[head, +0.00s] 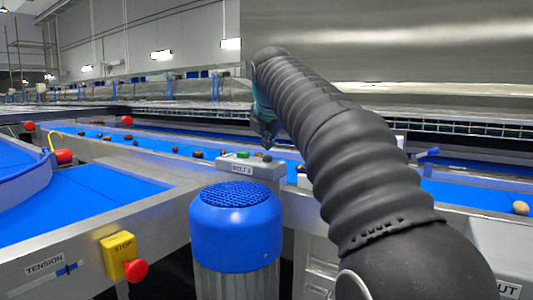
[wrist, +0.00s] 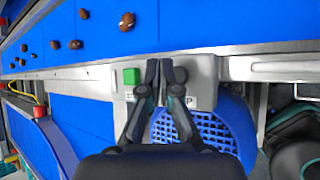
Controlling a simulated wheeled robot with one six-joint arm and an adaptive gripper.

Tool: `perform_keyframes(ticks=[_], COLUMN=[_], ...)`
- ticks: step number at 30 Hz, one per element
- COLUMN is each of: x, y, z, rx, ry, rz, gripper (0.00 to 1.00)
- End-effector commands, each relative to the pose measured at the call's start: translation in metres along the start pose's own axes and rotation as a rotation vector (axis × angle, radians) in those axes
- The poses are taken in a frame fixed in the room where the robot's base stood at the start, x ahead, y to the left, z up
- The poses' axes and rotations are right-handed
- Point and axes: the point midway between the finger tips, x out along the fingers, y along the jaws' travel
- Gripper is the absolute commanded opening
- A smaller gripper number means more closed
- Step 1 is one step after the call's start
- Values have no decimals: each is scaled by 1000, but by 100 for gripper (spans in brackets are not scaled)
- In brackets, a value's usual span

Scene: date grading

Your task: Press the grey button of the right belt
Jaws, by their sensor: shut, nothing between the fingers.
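A grey control box (head: 252,170) labelled what looks like "BELT 2" stands at the near edge of a blue belt. A green button (head: 243,155) is on its top. In the wrist view the green button (wrist: 131,76) lies left of my fingertips. In the wrist view my fingertips (wrist: 160,64) point at the box top (wrist: 203,72). Whether the fingertips touch the box I cannot tell.
A blue motor with a grilled cap (head: 236,205) stands just in front of the box. The blue belt (head: 460,193) behind carries several brown dates. A yellow stop box with a red knob (head: 118,256) is at the front left. Another blue belt (head: 90,205) lies left.

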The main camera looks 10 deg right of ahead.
Motion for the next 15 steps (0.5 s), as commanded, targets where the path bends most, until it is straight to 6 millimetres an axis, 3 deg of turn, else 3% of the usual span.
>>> perform_keyframes(ticks=[7, 15], x=[-2, -18], y=[1, 13], z=[1, 13], rx=[0, 0], ry=[0, 0], rz=[0, 0], gripper=[0, 0])
